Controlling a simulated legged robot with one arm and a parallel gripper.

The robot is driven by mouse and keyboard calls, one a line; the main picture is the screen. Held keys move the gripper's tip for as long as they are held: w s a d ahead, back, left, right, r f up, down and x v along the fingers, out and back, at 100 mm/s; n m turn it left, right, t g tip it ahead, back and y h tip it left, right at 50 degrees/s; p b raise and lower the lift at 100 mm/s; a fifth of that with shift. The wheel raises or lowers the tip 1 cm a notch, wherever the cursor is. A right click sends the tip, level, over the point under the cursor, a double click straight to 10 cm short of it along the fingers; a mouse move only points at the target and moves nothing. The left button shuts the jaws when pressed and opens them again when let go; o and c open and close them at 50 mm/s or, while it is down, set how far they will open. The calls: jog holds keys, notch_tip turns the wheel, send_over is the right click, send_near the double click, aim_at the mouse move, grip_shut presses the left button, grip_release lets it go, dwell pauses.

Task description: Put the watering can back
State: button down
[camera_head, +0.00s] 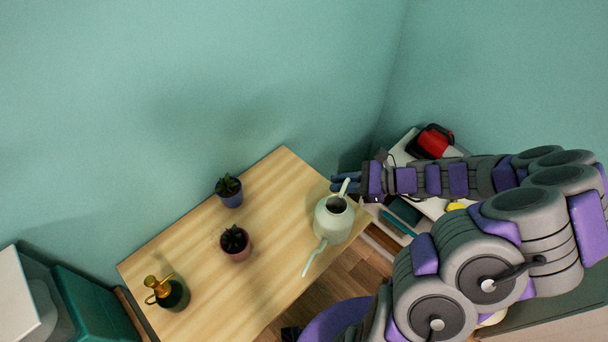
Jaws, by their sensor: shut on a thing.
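The pale green watering can (333,222) is at the right corner of the wooden table, with its long spout pointing down-left in the picture. Its dark top opening faces up. My gripper (346,184) reaches in from the right and is shut on the can's handle at its upper side. The fingertips are small and partly merge with the handle. I cannot tell whether the can's base touches the table or hangs just above it.
The wooden table (205,262) holds a blue-potted plant (229,191), a pink-potted plant (236,243) and a dark green spray bottle with a gold top (171,293). A white shelf with a red object (435,141) stands behind my arm. Teal walls border the table.

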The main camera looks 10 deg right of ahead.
jog(key=shift+w+a+f+b, duration=0.8)
jog(key=shift+w+f+b, duration=0.1)
jog(key=shift+w, duration=1.6)
jog(key=shift+w+a+f+b, duration=0.75)
jog(key=shift+w+f+b, duration=0.1)
jog(key=shift+w, duration=1.65)
jog(key=shift+w+a+f+b, duration=0.8)
jog(key=shift+w+f+b, duration=0.1)
jog(key=shift+w, duration=1.6)
jog(key=shift+r, duration=0.1)
jog(key=c, duration=1.1)
grip_release()
